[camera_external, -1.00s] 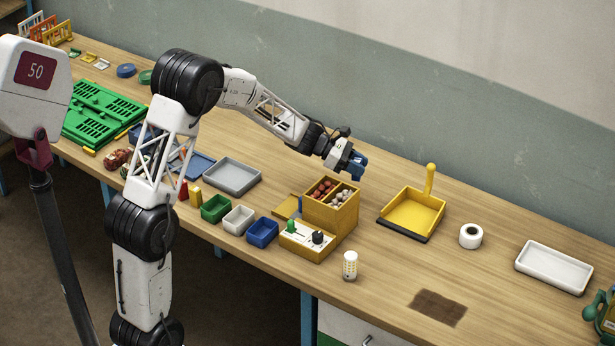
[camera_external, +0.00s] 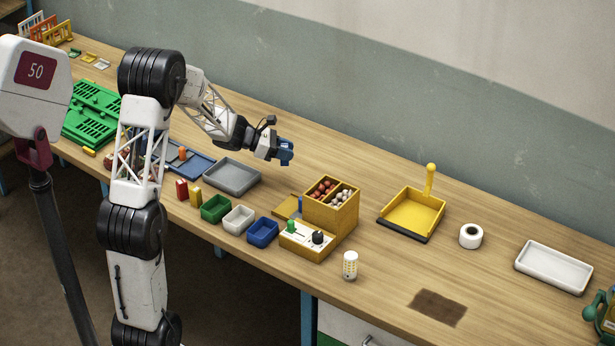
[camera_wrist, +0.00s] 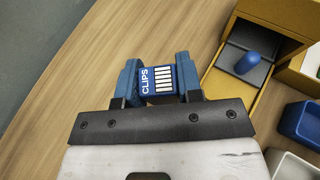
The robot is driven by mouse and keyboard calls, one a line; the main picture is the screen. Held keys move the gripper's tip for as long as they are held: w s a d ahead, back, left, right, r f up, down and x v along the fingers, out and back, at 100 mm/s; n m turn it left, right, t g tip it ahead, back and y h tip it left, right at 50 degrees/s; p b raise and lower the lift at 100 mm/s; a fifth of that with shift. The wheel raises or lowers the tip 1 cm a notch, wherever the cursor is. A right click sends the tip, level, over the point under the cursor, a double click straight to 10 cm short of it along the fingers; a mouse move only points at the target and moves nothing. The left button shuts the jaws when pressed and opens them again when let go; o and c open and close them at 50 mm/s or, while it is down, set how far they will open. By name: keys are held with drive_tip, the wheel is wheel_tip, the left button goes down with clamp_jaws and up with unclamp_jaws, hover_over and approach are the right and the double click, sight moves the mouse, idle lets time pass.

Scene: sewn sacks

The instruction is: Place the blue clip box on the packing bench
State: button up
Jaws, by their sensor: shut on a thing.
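The blue clip box (camera_wrist: 157,81), labelled CLIPS with white bars, sits between my gripper's two blue fingers in the wrist view. My gripper (camera_wrist: 158,88) is shut on it. In the external view my gripper (camera_external: 284,152) is above the packing bench (camera_external: 350,170), beyond the grey tray; the clip box is hard to tell from the blue fingers there. Bare wood shows beneath the gripper in the wrist view.
A grey tray (camera_external: 232,176) lies left of the gripper. A yellow two-compartment box (camera_external: 331,214) with an open drawer (camera_wrist: 235,75) stands to the right. Green (camera_external: 215,208), white (camera_external: 238,219) and blue (camera_external: 262,232) bins line the front. A yellow dustpan (camera_external: 412,212) lies farther right.

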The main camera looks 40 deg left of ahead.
drive_tip(key=s+a+f+n+t+y, duration=0.2)
drive_tip(key=s+a+n+y, duration=0.1)
drive_tip(key=s+a, duration=0.8)
drive_tip(key=s+a+f+n+t+y, duration=0.1)
drive_tip(key=s+a+n+t+y, duration=0.1)
drive_tip(key=s+a, duration=0.9)
drive_tip(key=a+n+y, duration=0.1)
drive_tip(key=a, duration=0.6)
drive_tip(key=shift+s+f+t, duration=0.25)
drive_tip(key=shift+f+t, duration=0.05)
drive_tip(key=shift+f, duration=0.1)
drive_tip(key=shift+f, duration=0.1)
drive_tip(key=shift+f, duration=2.55)
drive_tip(key=shift+f, duration=0.15)
drive_tip(key=o, duration=0.6)
drive_tip(key=shift+o, duration=0.2)
